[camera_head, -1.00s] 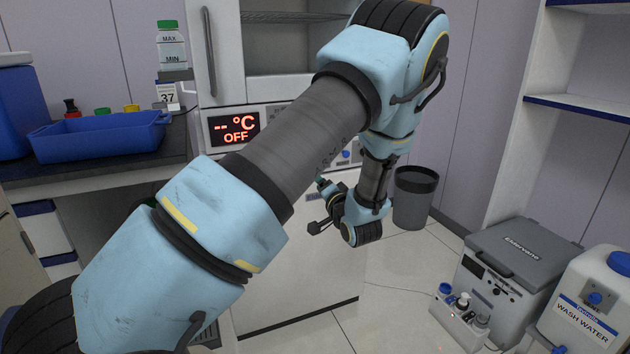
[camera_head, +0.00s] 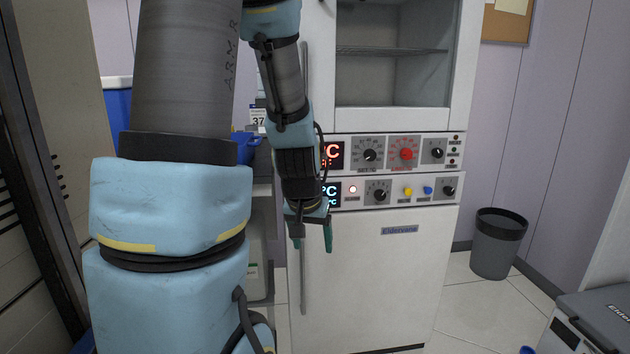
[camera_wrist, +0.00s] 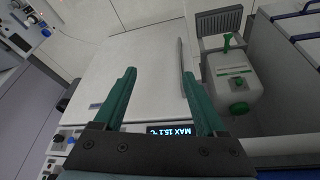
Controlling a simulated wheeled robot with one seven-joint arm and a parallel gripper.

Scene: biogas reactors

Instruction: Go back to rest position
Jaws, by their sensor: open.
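My gripper (camera_head: 313,236) hangs at the end of my blue and grey arm, in front of the white incubator (camera_head: 380,270), pointing down. In the wrist view its two green fingers (camera_wrist: 162,100) are spread apart with nothing between them. The incubator door fills the space beyond the fingers. My upper arm covers the left part of the head view and hides much of the bench behind it.
A grey waste bin (camera_head: 498,245) stands on the floor at the right. A grey box (camera_head: 600,318) is at the lower right. The incubator's control panel (camera_head: 390,172) is close behind my wrist. A white canister with green caps (camera_wrist: 232,80) shows in the wrist view.

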